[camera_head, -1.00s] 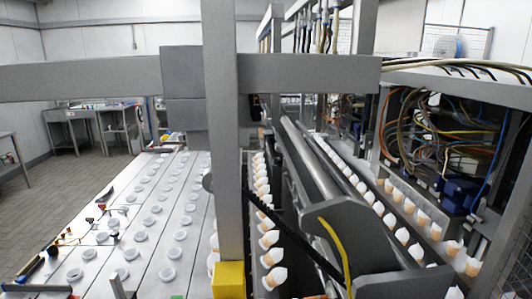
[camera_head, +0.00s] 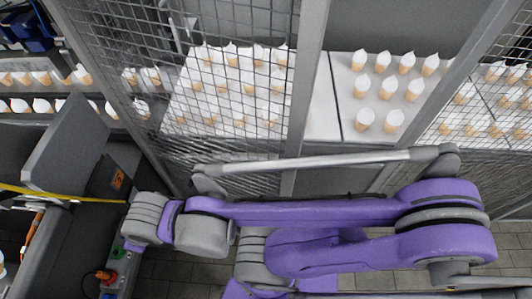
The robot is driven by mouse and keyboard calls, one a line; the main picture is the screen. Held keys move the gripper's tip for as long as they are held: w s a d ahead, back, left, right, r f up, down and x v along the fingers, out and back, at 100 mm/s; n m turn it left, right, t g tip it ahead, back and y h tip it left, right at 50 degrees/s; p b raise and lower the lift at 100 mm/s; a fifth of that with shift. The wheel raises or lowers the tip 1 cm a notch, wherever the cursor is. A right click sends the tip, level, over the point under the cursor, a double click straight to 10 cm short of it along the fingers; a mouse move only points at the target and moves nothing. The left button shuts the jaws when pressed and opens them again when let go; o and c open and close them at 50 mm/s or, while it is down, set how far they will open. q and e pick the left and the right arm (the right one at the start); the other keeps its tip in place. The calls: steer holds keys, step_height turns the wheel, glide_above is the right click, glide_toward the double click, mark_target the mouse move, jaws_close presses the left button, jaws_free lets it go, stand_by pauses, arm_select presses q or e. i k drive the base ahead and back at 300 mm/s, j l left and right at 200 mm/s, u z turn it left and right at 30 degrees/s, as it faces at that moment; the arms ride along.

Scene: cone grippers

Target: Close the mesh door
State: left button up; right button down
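Wire mesh panels in grey frames fill the upper part of the head view. One mesh panel (camera_head: 235,95) stands left of centre, with a grey upright (camera_head: 308,75) at its right edge. Another mesh panel (camera_head: 490,110) is at the right. Between them is a gap without mesh, and white-topped cones show through it. I cannot tell for certain which panel is the door. A light grey bar (camera_head: 320,161) runs across below the panels; I cannot tell whether it is a handle. My purple arm crosses in front, covering the lower panels. Neither gripper can be made out.
Rows of cones (camera_head: 388,88) stand on a pale surface behind the mesh. Grey machinery (camera_head: 70,145) with a yellow cable (camera_head: 60,194) is at the left. Tiled floor (camera_head: 510,258) shows at the lower right.

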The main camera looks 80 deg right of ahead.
mark_target(314, 16)
steer(key=k+j+z, duration=0.15)
steer(key=k, duration=0.25)
steer(key=k+z, duration=0.2)
steer(key=k, duration=0.25)
steer(key=z, duration=1.45)
steer(key=i+j, duration=0.15)
steer(key=j, duration=0.2)
steer(key=i+j, duration=0.15)
steer(key=j, duration=0.15)
